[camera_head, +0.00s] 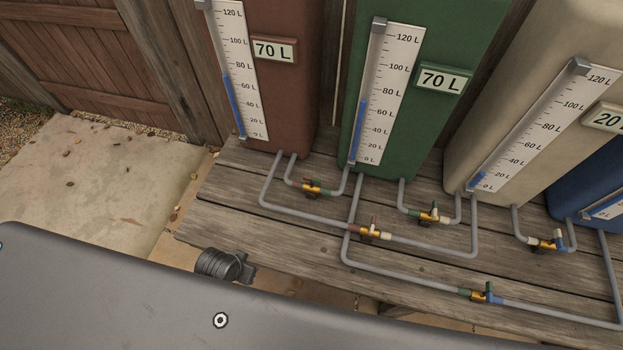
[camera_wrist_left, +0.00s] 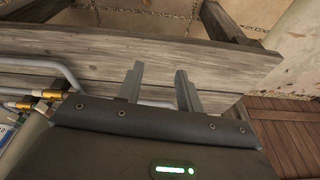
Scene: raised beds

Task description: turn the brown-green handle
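The brown-green handle (camera_head: 312,187) sits on a small brass valve in the pipe between the brown tank (camera_head: 285,80) and the green tank (camera_head: 430,110), low in front of them in the head view. My left gripper (camera_wrist_left: 158,82) shows in the left wrist view with its two fingers apart and nothing between them. It is over the bench planks, with valves off to the left of the fingers; I cannot tell which valve is which there. In the head view I cannot make out the left gripper's fingers. My right gripper is not in view.
The wooden bench (camera_head: 225,215) carries grey pipes and other valves: a brown-beige one (camera_head: 370,232), a green-beige one (camera_head: 428,215), a green-blue one (camera_head: 483,295) and a beige-blue one (camera_head: 545,243). A beige tank (camera_head: 545,110) and a blue tank (camera_head: 590,185) stand right. Paving left is clear.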

